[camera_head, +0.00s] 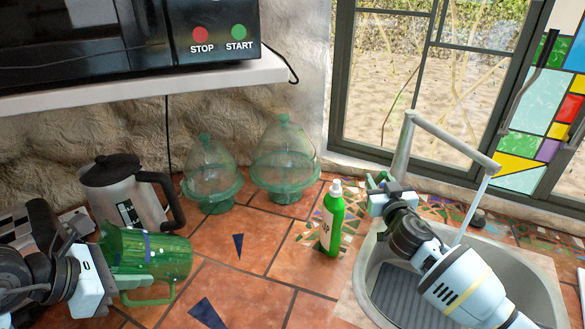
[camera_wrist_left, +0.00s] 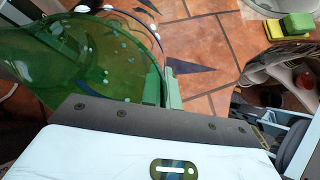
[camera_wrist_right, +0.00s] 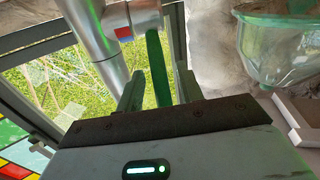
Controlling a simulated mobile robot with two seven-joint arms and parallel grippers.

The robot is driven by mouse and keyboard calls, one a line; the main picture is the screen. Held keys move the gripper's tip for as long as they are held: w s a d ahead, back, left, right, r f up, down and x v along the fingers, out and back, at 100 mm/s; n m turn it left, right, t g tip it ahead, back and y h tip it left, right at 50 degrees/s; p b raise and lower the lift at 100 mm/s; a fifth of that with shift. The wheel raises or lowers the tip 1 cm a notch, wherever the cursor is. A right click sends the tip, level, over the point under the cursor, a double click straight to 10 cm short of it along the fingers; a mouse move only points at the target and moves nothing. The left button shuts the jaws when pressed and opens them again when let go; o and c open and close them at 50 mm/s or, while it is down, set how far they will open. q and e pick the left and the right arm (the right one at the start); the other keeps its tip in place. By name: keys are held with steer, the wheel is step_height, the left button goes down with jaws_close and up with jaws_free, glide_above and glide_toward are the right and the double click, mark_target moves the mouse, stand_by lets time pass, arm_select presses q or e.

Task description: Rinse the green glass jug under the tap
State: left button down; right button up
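The green glass jug (camera_head: 165,256) is at the lower left in the head view, tilted, with its handle toward the lower edge. My left gripper (camera_head: 100,262) is at its left side. In the left wrist view the fingers (camera_wrist_left: 163,88) are close together with the jug's wall (camera_wrist_left: 75,60) between them. The tap (camera_head: 440,137) arches over the sink (camera_head: 545,290). A pale streak runs down from its spout; I cannot tell whether it is water. My right gripper (camera_head: 382,190) is at the tap's base. Its fingers (camera_wrist_right: 158,88) are apart, on either side of a green lever (camera_wrist_right: 157,65).
A green bottle (camera_head: 332,218) stands left of the sink. Two glass domes on green stands (camera_head: 212,180) (camera_head: 285,160) and a steel jug with a black handle (camera_head: 125,195) stand by the wall. The tiles in the front middle are clear.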

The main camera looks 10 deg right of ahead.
steer(key=shift+w+d, duration=0.1)
steer(key=shift+w, duration=1.25)
steer(key=shift+c, duration=0.5)
jaws_close()
